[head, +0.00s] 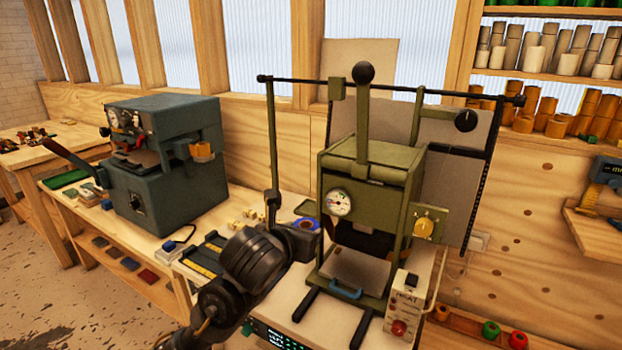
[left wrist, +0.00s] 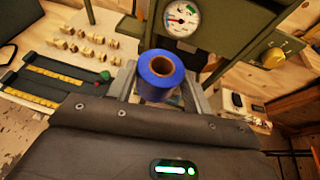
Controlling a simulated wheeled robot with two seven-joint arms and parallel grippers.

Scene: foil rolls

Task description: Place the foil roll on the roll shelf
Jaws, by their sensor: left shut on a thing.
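The foil roll (left wrist: 152,88) is blue with a brown cardboard core. In the left wrist view it stands between the fingers of my left gripper (left wrist: 160,92), which is shut on it. In the head view my left gripper (head: 303,238) is beside the green press, and a blue bit of the roll (head: 306,224) shows past it. A wooden shelf (head: 545,78) with several tan, white, green and orange rolls is on the wall at the upper right. My right gripper is not in view.
The green press (head: 368,190) with a gauge and tall lever stands right of my gripper. A grey-blue machine (head: 170,165) is on the bench at left. A ruled guide (head: 205,258) and small brass pieces lie near the arm.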

